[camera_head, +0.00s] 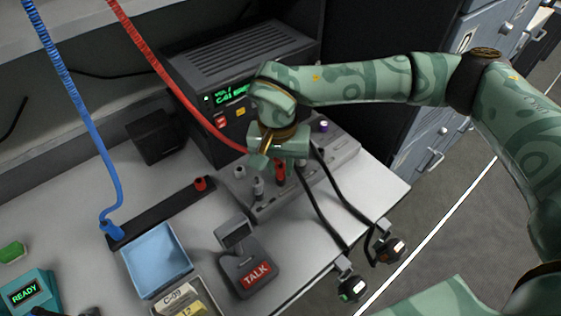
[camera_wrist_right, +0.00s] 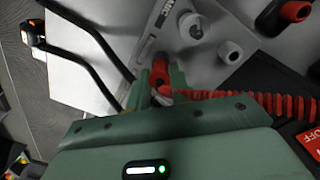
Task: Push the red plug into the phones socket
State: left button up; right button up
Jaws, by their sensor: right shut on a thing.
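My right gripper (camera_head: 279,160) points down over the grey socket panel (camera_head: 335,165) and is shut on the red plug (camera_head: 281,174). The plug also shows between the fingers in the right wrist view (camera_wrist_right: 160,72), with its coiled red cable (camera_wrist_right: 245,100) running off to the right. The plug's lower end is at the panel. I cannot tell whether it is seated in a socket or just above one. My left gripper is not in view.
Pale knobs (camera_wrist_right: 230,52) stand close beside the plug. Two black curved bars (camera_head: 318,205) cross the panel's right side. A blue plug (camera_head: 111,230) stands on the black strip (camera_head: 150,212) at left. A TALK unit (camera_head: 243,262) and a blue tray (camera_head: 155,258) sit in front.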

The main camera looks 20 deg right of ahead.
dwell(0.4)
jog(key=o, duration=0.9)
notch_tip(320, 180, up, 8)
jog(key=p, duration=0.5)
jog(key=shift+p, duration=0.4)
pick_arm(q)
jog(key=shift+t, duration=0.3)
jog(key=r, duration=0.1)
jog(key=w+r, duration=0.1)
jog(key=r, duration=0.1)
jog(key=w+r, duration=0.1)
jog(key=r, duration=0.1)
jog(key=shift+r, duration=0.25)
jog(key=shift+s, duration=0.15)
pick_arm(e)
jog(key=shift+s+f, duration=0.1)
